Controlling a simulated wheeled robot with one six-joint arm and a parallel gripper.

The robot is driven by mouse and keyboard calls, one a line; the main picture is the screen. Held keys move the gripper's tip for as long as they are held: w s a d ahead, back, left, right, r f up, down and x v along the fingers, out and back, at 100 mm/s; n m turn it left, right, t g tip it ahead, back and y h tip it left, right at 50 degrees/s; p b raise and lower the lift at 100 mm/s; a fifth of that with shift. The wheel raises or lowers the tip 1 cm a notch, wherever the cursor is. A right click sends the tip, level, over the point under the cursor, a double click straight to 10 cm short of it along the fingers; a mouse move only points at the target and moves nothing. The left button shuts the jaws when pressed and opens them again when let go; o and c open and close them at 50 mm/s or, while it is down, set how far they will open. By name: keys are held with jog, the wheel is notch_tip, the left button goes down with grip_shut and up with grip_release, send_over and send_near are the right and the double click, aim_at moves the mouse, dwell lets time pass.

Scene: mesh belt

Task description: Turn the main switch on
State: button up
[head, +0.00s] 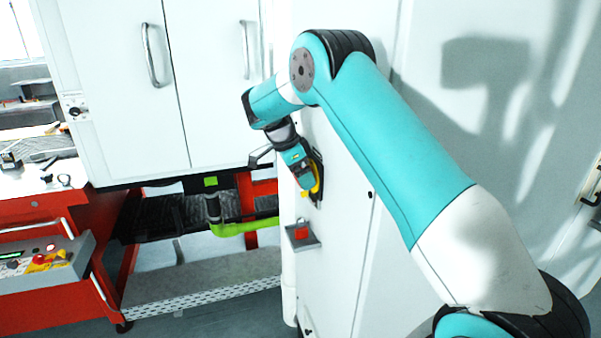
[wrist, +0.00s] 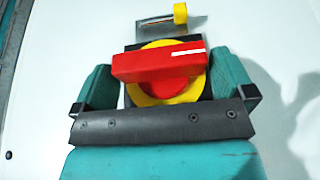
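The main switch has a red bar handle (wrist: 145,67) on a yellow round plate (wrist: 190,88) with a black backing, on a white cabinet wall (wrist: 285,110). The handle lies nearly level, with a white mark towards its right end. My gripper (wrist: 160,77) is at the switch, its two teal fingers spread apart, one beside each end of the handle. I cannot tell whether the fingers touch it. In the head view my gripper (head: 302,168) is in front of the cabinet side and hides most of the switch; a yellow part (head: 316,178) shows.
A metal piece with a yellow block (wrist: 180,13) sits just above the switch. Below the switch, a grey bracket with a red part (head: 302,234) sticks out. White cabinet doors (head: 120,80), a green bar (head: 245,226) and a red cart with a control panel (head: 45,262) are to the left.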

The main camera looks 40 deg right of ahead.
jog(key=c, duration=0.6)
jog(key=shift+f+b, duration=0.1)
jog(key=shift+b, duration=0.3)
